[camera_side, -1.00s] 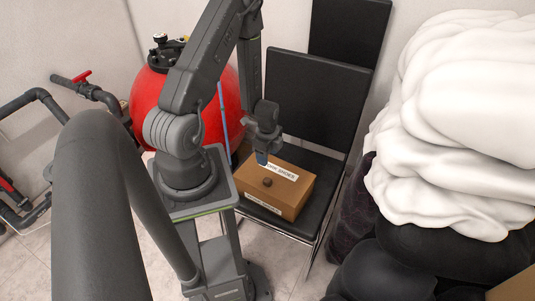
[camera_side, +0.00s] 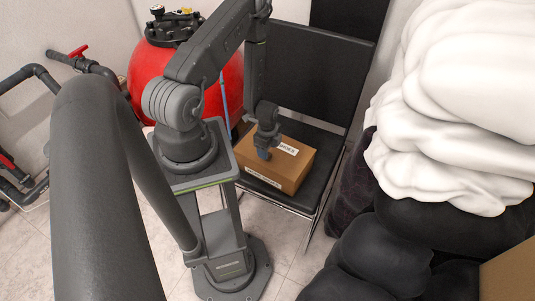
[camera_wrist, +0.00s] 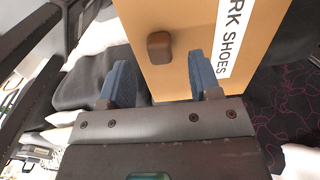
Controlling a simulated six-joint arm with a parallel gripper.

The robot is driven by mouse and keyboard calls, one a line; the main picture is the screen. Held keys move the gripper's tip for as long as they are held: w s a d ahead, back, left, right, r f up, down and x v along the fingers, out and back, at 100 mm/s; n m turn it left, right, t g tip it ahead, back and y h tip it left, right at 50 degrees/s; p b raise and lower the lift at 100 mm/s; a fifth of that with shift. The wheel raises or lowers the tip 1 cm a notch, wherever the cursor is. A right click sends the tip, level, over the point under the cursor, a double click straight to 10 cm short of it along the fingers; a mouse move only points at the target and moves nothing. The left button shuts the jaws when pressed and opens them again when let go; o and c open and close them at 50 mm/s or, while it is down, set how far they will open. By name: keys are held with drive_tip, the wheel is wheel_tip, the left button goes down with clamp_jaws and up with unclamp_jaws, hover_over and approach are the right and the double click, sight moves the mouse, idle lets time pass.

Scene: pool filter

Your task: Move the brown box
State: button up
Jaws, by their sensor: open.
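The brown box (camera_side: 285,172) sits on the seat of a black chair in the side view, with white labels on its top and front. It also shows in the wrist view (camera_wrist: 190,60), with part of a label reading "RK SHOES" and a small dark brown knob (camera_wrist: 159,47) on its top. My gripper (camera_side: 263,154) is over the box's top, close to the knob. In the wrist view its two blue fingers (camera_wrist: 158,82) are apart with nothing between them, and the knob lies just beyond the tips. The side view hides the knob behind my gripper.
The black chair (camera_side: 317,75) has its backrest behind the box. A red filter tank (camera_side: 160,75) stands to the left, with pipes beyond. A white heap (camera_side: 450,110) on black bags (camera_side: 385,255) stands to the right. A large grey pipe (camera_side: 90,190) fills the left foreground.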

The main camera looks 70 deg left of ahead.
sight(274, 160)
drive_tip(key=shift+f, duration=1.85)
clamp_jaws()
